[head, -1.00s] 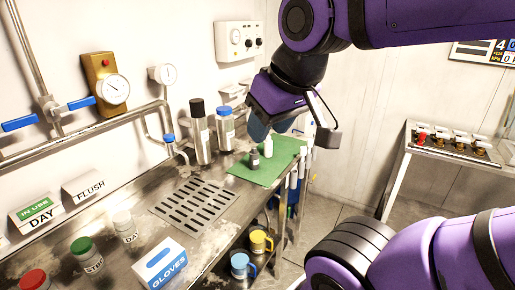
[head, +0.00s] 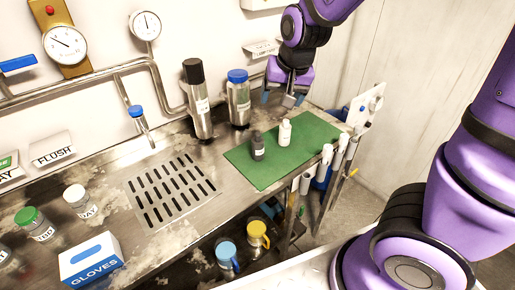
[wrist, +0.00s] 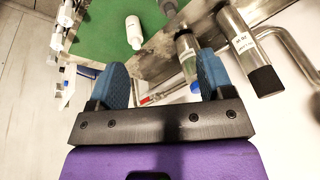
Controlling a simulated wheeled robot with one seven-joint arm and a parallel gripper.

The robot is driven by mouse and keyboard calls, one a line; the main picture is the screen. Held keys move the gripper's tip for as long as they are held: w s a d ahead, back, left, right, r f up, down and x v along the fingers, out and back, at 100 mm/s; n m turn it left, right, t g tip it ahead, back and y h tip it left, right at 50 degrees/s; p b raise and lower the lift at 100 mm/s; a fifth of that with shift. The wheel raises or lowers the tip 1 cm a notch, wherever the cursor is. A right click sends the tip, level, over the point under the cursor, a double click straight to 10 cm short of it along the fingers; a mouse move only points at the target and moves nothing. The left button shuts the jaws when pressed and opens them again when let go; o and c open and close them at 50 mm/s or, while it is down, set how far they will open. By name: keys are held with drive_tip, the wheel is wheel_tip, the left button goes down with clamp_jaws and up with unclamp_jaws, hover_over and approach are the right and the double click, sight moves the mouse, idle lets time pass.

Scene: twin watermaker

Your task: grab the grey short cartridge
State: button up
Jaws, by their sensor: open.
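The short dark grey cartridge (head: 257,146) stands upright on the green mat (head: 245,170), just left of a short white one (head: 285,132). In the wrist view the grey cartridge (wrist: 167,6) is cut by the top edge, and the white one (wrist: 134,32) is whole. My gripper (head: 282,98) is open and empty, pointing down above the bench behind the mat, behind both short cartridges and apart from them. Its two blue fingers show in the wrist view (wrist: 163,78) with nothing held between them.
A tall black-capped cylinder (head: 199,105) and a blue-capped one (head: 238,103) stand left of my gripper. Pale tubes (head: 327,153) line the bench's front edge by the mat. A slotted drain plate (head: 172,190) lies left. The mat's front left part is clear.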

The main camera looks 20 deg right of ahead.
sight(258, 139)
drive_tip(key=shift+w+a+f+m+h, duration=0.4)
drive_tip(key=shift+w+f, duration=1.4)
drive_tip(key=shift+f, duration=1.85)
drive_tip(key=shift+w+a+f+m+h, duration=0.15)
drive_tip(key=shift+w+f+h, duration=0.3)
drive_tip(key=shift+w+f, duration=2.25)
drive_tip(key=shift+w+a+f+m+h, duration=0.15)
drive_tip(key=shift+w+a+f+h, duration=0.5)
drive_tip(key=shift+f, duration=3.9)
drive_tip(key=shift+w+d, duration=0.25)
drive_tip(key=shift+d, duration=0.05)
drive_tip(key=shift+t, duration=0.3)
drive_tip(key=c, duration=1.1)
drive_tip(key=shift+r, duration=0.1)
